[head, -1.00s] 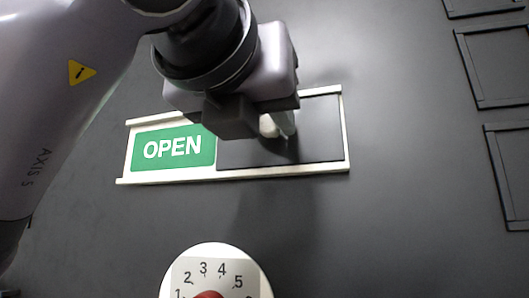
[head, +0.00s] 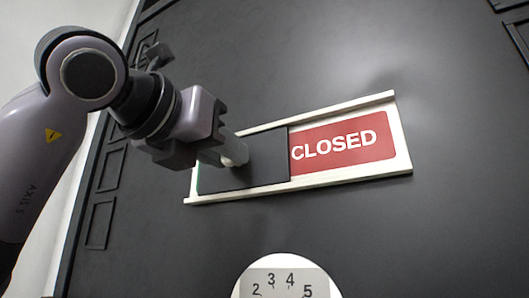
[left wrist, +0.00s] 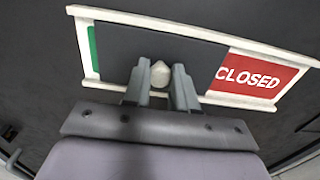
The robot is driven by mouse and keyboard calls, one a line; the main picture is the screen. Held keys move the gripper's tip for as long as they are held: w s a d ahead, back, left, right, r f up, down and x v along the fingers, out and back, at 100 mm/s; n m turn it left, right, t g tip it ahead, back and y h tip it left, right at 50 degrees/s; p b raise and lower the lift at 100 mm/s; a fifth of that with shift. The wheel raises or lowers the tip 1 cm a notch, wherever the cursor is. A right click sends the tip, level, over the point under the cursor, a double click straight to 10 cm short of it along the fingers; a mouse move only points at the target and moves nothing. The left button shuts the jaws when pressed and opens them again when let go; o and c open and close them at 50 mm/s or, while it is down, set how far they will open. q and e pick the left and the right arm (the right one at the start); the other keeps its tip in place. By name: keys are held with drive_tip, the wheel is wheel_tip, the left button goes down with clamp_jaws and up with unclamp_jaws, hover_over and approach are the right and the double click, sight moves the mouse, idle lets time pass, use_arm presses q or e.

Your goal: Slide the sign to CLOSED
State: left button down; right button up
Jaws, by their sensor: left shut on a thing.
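The sign is a cream frame (head: 300,187) with a dark sliding panel (head: 262,168) at its left part. The red CLOSED field (head: 342,142) shows whole at the right. A thin green strip (left wrist: 94,48) still shows at the left end in the left wrist view; the word OPEN is covered. My left gripper (head: 232,152) is at the panel, its fingers shut on a pale knob (left wrist: 160,74) on the panel. The fingers stand on either side of the knob in the left wrist view. My right gripper is not in view.
A white round dial (head: 286,281) with numbers sits below the sign, cut off by the lower picture edge. The dark wall around the sign has shallow rectangular frames (head: 100,222) at the left. The wall above the sign is clear.

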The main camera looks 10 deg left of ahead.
use_arm(q)
drive_tip(key=shift+w+a+r, duration=0.1)
drive_tip(key=shift+w+a, duration=0.1)
drive_tip(key=shift+a, duration=0.4)
drive_tip(key=shift+w+a, duration=0.15)
drive_tip(key=shift+a, duration=0.4)
drive_tip(key=c, duration=0.9)
unclamp_jaws()
drive_tip(key=shift+a, duration=0.15)
drive_tip(key=b+v, duration=0.1)
drive_tip(key=v, duration=0.6)
drive_tip(key=shift+b, duration=0.35)
